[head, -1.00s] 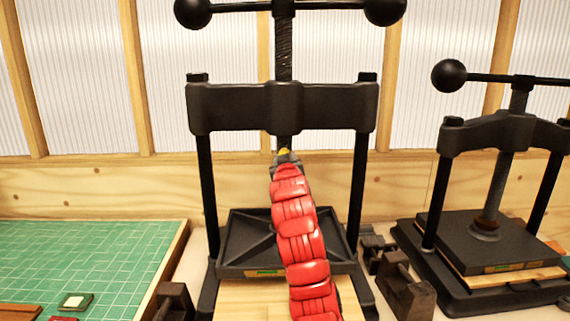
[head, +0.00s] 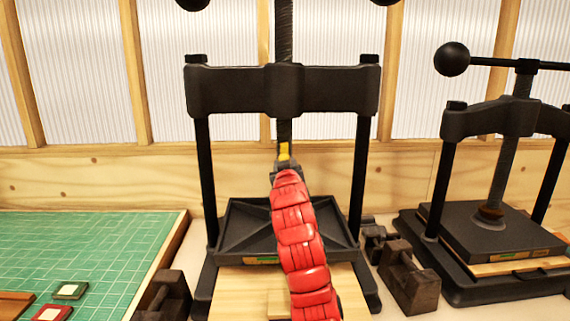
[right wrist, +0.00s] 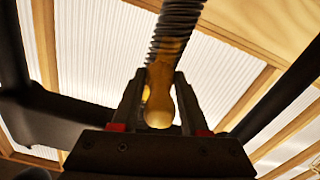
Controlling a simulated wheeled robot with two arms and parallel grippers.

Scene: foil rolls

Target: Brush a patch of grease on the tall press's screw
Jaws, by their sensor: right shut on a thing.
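The tall press (head: 285,90) stands in the middle of the head view, with its dark threaded screw (head: 284,32) running down through the crossbeam. My right gripper (head: 286,163) is at the end of the red arm, in front of the screw's lower part, below the crossbeam. It is shut on a yellow-brown brush (right wrist: 160,105), held between the two fingers in the right wrist view. The brush's far end overlaps the screw (right wrist: 178,20) there. The screw looks amber just above the brush; I cannot tell whether this is grease or bristles. My left gripper is not in view.
A smaller press (head: 500,120) stands at the right. Dark metal blocks (head: 408,280) lie between the presses, and another (head: 163,296) lies left of the tall press. A green cutting mat (head: 80,245) covers the left. The tall press's uprights flank my gripper.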

